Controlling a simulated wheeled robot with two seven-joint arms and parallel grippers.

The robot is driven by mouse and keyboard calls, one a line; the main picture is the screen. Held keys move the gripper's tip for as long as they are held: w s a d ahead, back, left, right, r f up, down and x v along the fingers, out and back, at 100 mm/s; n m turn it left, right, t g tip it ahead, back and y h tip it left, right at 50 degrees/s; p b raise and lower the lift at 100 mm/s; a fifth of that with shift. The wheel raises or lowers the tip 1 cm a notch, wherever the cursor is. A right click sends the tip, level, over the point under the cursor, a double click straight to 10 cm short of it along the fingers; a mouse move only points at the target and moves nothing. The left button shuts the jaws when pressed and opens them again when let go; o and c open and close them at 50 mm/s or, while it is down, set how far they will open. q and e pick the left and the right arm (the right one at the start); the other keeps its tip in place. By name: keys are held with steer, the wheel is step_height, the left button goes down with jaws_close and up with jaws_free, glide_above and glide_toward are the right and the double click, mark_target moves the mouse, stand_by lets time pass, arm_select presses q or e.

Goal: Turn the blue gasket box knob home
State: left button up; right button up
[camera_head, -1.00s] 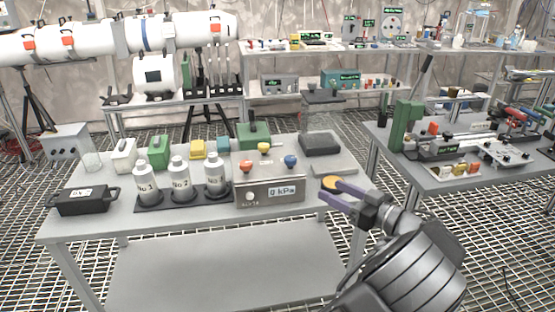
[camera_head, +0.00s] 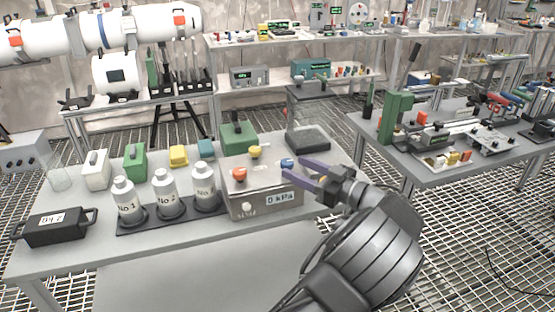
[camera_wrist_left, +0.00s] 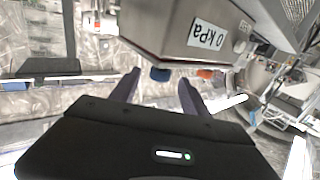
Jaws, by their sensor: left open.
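The gasket box (camera_head: 262,190) is a grey metal box with a "0 kPa" display on its front, standing at the right part of the near table. Its blue knob (camera_head: 287,162) sits on top at the right. A red-orange knob (camera_head: 239,174) and a yellow knob (camera_head: 255,152) are also on top. My left gripper (camera_head: 290,169) is open at the blue knob, its purple fingers partly covering it. In the left wrist view the blue knob (camera_wrist_left: 160,74) shows between and beyond the open fingertips (camera_wrist_left: 160,78); contact cannot be told. My right gripper is not in view.
Several white numbered bottles (camera_head: 165,195) stand in a dark tray left of the box. A black case (camera_head: 55,227) is at the table's left. A green box (camera_head: 238,138) and a dark-based stand (camera_head: 308,138) are behind. A second table (camera_head: 400,165) is to the right.

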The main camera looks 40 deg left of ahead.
mark_target(282, 161)
arm_select(q)
steer(key=a, duration=0.7)
steer(key=shift+c, duration=0.2)
jaws_close()
stand_by(0.4)
